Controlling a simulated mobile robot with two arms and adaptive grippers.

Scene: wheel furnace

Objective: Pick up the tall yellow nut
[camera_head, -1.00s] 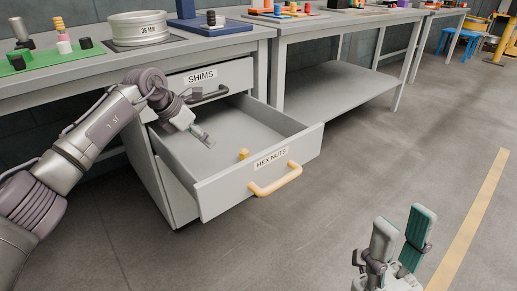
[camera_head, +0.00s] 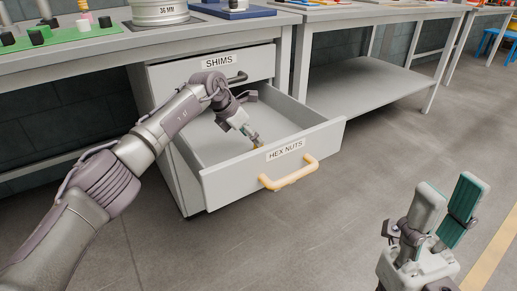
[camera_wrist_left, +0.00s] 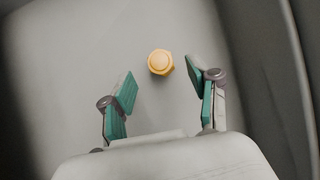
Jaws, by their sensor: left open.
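The tall yellow nut (camera_wrist_left: 161,62) stands on the grey floor of the open HEX NUTS drawer (camera_head: 315,137). In the left wrist view it is seen from above, just beyond and between my two green-padded fingertips, touching neither. In the head view only a small bit of the nut (camera_head: 258,148) shows, mostly hidden behind my fingers and the drawer front. My left gripper (camera_head: 252,138) reaches down into the drawer; it is open and empty, and shows in the left wrist view (camera_wrist_left: 161,75). My right gripper (camera_head: 449,190) is open and empty, away from the drawer at lower right.
The drawer front carries a yellow handle (camera_head: 289,175), and its walls surround my left gripper. The closed SHIMS drawer (camera_head: 205,72) is above. A workbench (camera_head: 80,57) holds a green tray (camera_head: 68,33) and a metal wheel (camera_head: 158,11). The floor to the right is clear.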

